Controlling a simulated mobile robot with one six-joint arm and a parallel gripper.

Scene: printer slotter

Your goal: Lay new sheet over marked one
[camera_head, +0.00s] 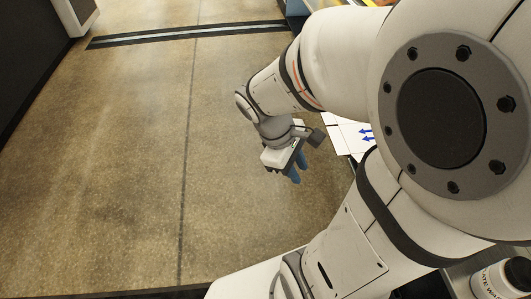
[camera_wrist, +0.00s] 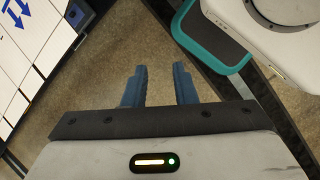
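My gripper (camera_head: 294,174) hangs over bare floor, left of a white panelled surface with blue arrows (camera_head: 352,136). In the wrist view its two blue fingers (camera_wrist: 160,75) stand apart with only floor between them, so it is open and empty. The white arrow-marked surface (camera_wrist: 40,50) also fills the upper left of the wrist view. I cannot tell whether a sheet lies on it. I cannot make out a new sheet or a marked sheet in either view. My arm hides much of the right side of the head view.
Open floor (camera_head: 130,170) fills the left, crossed by a dark strip (camera_head: 190,34) at the back. A white cabinet (camera_head: 76,14) stands at the top left. A white container with lettering (camera_head: 497,280) shows at the lower right.

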